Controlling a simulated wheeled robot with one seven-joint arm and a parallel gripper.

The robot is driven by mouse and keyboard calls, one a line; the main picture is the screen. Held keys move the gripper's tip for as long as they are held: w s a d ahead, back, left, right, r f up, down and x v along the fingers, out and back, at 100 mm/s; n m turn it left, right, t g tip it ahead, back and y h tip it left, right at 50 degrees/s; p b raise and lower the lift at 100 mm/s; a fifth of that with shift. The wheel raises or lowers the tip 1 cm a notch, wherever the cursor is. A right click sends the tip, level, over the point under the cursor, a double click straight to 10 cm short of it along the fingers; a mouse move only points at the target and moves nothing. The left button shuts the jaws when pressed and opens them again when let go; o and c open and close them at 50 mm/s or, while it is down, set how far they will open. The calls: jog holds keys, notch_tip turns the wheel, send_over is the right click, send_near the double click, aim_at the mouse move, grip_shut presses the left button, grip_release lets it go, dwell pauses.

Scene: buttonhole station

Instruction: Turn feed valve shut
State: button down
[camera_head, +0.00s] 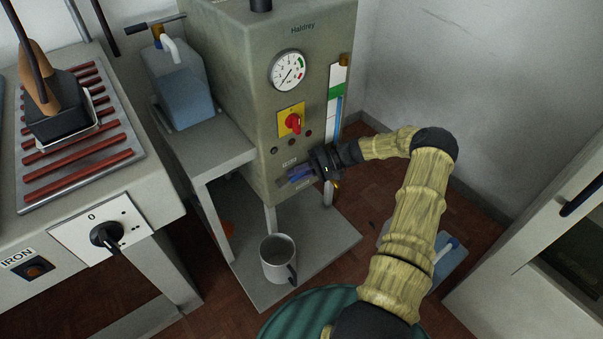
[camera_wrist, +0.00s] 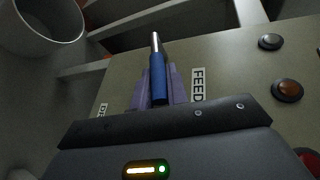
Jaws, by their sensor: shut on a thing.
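The feed valve (camera_wrist: 157,72) shows in the wrist view as a blue lever with a bare metal end, beside a FEED label (camera_wrist: 197,86) on the boiler front. My gripper (camera_wrist: 159,92) is shut on the blue lever, with one purple finger on each side of it. In the head view my gripper (camera_head: 299,174) is at the low front of the grey-green boiler (camera_head: 262,90), under its knobs. There the valve is small and mostly covered by my fingers, so its exact angle is hard to tell.
A pressure gauge (camera_head: 289,71), a red rotary switch (camera_head: 293,121) and a level strip (camera_head: 338,92) are above my gripper. A grey mug (camera_head: 278,262) stands on the shelf below; the wrist view shows a pale vessel. The iron (camera_head: 52,118) rests on the left bench.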

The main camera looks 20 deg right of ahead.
jog(key=c, duration=1.4)
grip_release()
jog(key=shift+d, duration=0.1)
jog(key=p+v, duration=0.3)
jog(key=v, duration=1.4)
jog(key=shift+s+d+f, duration=0.15)
jog(key=shift+c, duration=0.4)
